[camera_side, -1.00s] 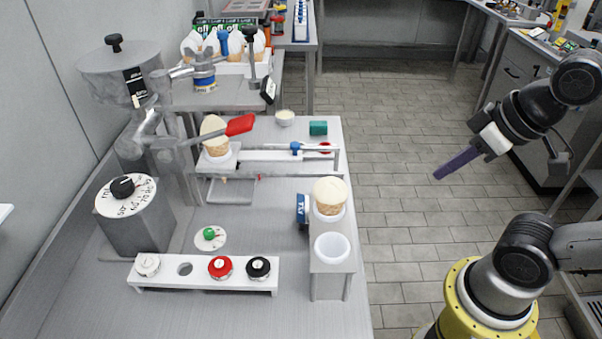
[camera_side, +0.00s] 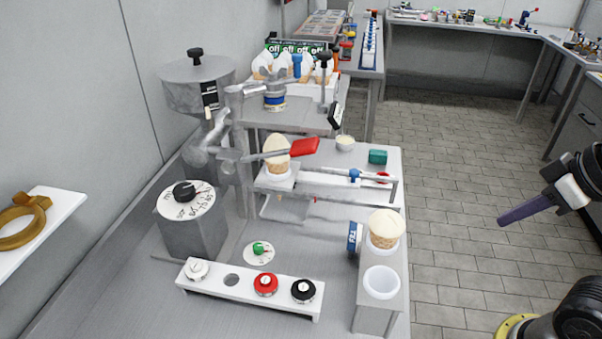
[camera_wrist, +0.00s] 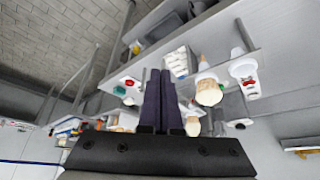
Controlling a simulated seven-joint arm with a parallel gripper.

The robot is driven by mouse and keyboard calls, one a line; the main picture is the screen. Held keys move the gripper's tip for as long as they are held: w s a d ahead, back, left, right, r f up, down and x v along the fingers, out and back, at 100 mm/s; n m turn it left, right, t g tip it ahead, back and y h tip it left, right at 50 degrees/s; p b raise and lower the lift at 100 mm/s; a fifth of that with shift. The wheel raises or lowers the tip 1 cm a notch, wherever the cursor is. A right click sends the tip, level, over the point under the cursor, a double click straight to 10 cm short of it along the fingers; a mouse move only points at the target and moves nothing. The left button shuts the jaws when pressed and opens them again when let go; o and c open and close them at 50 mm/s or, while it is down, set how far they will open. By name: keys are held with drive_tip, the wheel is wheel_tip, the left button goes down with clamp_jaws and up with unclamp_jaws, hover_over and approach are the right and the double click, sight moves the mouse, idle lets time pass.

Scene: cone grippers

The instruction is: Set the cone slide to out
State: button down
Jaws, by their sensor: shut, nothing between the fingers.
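The slide is a pale rail with a blue knob (camera_side: 355,175) about midway along it. At the rail's left end a cone (camera_side: 277,158) stands upright in a white holder, beside a red-handled lever (camera_side: 305,147). A red piece (camera_side: 384,177) sits near the rail's right end. No readable in or out marking shows. My gripper (camera_side: 501,222) is right of the counter, apart from everything, its dark purple fingers shut and empty. In the wrist view the closed fingers (camera_wrist: 159,72) point toward the counter; I cannot clearly identify the slide there.
A stand at the counter's front right holds a second cone (camera_side: 386,229), an empty white cup (camera_side: 381,282) and a blue tag (camera_side: 355,238). A green block (camera_side: 378,157) and small bowl (camera_side: 345,143) lie behind the rail. A knob rack (camera_side: 248,288) is in front. Open floor lies right.

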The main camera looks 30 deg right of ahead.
idle(0.4)
drive_tip(key=c, duration=1.4)
unclamp_jaws()
drive_tip(key=shift+o, duration=1.3)
drive_tip(key=shift+w+r, duration=0.15)
drive_tip(key=shift+r, duration=0.2)
drive_tip(key=o, duration=0.5)
drive_tip(key=shift+m+t, duration=0.3)
drive_tip(key=shift+m, duration=0.1)
drive_tip(key=w+r, duration=0.3)
drive_tip(key=r, duration=0.1)
drive_tip(key=shift+w+d, duration=0.1)
drive_tip(key=shift+w, duration=0.1)
drive_tip(key=w+a+r, duration=0.1)
drive_tip(key=w+r, duration=0.4)
drive_tip(key=w, duration=0.4)
drive_tip(key=g, duration=0.2)
hover_over(355, 171)
drive_tip(key=s, duration=0.6)
wheel_tip(355, 171, down, 5)
drive_tip(key=shift+n, duration=0.4)
drive_tip(key=x, duration=1.2)
drive_tip(key=shift+w+f, duration=0.15)
drive_tip(key=shift+w, duration=0.35)
drive_tip(key=shift+c, duration=0.2)
